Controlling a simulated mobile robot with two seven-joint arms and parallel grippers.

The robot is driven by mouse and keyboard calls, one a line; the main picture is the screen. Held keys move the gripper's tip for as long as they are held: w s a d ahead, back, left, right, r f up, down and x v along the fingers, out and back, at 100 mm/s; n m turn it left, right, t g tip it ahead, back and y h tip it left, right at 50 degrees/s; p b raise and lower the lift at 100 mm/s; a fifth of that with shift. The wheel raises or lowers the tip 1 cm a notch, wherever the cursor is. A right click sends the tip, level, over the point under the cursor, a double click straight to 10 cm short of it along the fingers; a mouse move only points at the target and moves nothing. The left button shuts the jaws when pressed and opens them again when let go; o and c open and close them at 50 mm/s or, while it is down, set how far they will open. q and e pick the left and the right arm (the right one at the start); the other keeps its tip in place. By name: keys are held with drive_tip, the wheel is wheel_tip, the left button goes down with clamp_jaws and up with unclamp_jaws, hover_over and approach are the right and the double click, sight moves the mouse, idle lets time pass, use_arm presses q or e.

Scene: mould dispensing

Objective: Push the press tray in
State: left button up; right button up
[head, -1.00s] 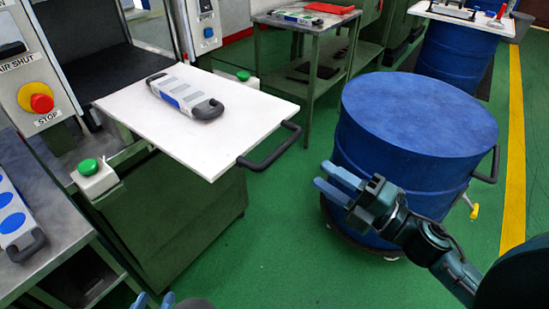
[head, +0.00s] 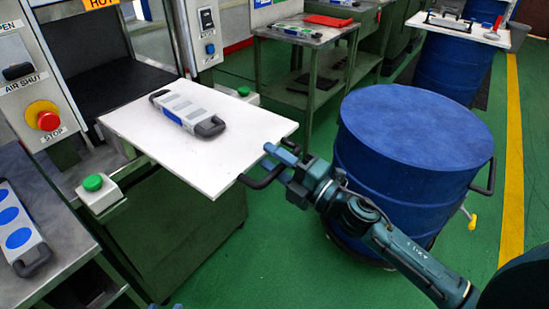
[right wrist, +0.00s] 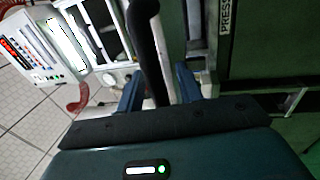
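The press tray (head: 150,125) is a white flat board pulled out of the press, with a grey and blue mould (head: 188,111) with black ends lying on it. Its black bar handle (head: 258,181) is at the front right edge. My right gripper (head: 279,153) is at the handle, with its blue fingers apart. In the right wrist view the handle (right wrist: 148,45) runs between the fingers (right wrist: 158,88), with gaps beside it. My left gripper (head: 177,306) barely shows at the bottom edge of the head view, too little to tell its state.
A blue drum (head: 415,140) stands right of the tray, close to my right arm. The press panel has a red stop button (head: 47,120), and a green button (head: 93,183) sits beside the tray. A side table (head: 25,255) with another mould is at left. The dark press opening (head: 100,85) lies behind the tray.

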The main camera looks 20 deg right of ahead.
drive_tip(key=shift+c, duration=0.4)
drive_tip(key=shift+r, duration=0.1)
clamp_jaws()
drive_tip(key=shift+r, duration=0.1)
